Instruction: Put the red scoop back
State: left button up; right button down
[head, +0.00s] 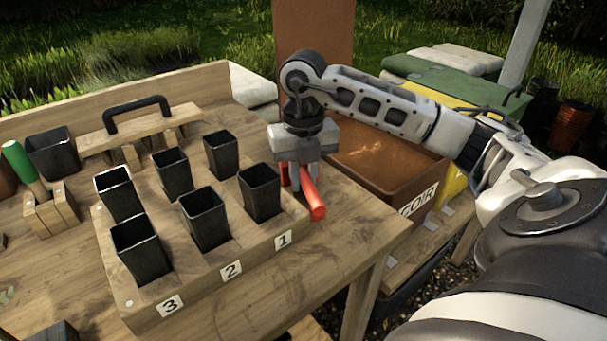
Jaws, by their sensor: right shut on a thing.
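The red scoop (314,203) is at the right end of the wooden bench, beside the numbered pot block. My right gripper (300,181) points down over it and is shut on it. The scoop's red handle shows below and in front of the fingers; its far part is hidden by the gripper. I cannot tell whether the scoop touches the bench top. A brown bin marked COIR (417,203) stands just right of the bench, behind the gripper. My left gripper is not in view.
A wooden block (203,284) labelled 1, 2 and 3 holds several black pots close to the left of the scoop. A black-handled wooden tool (140,120) and a green-handled tool (18,160) are further left. Yellow and green containers stand behind the bin.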

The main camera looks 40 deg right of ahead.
aim_at(303, 173)
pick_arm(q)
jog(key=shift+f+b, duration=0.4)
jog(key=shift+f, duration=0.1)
pick_arm(e)
jog(key=shift+f, duration=0.55)
jog(key=c, duration=1.2)
grip_release()
jog(key=shift+c, duration=0.2)
jog(key=shift+r, duration=0.35)
pick_arm(q)
jog(key=p, duration=0.1)
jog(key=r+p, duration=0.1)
jog(key=p, duration=0.1)
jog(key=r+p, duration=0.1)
jog(key=p, duration=0.1)
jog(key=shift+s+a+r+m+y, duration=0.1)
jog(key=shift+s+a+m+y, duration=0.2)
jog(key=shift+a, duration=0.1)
pick_arm(e)
notch_tip(303, 173, up, 15)
jog(key=shift+r, duration=0.15)
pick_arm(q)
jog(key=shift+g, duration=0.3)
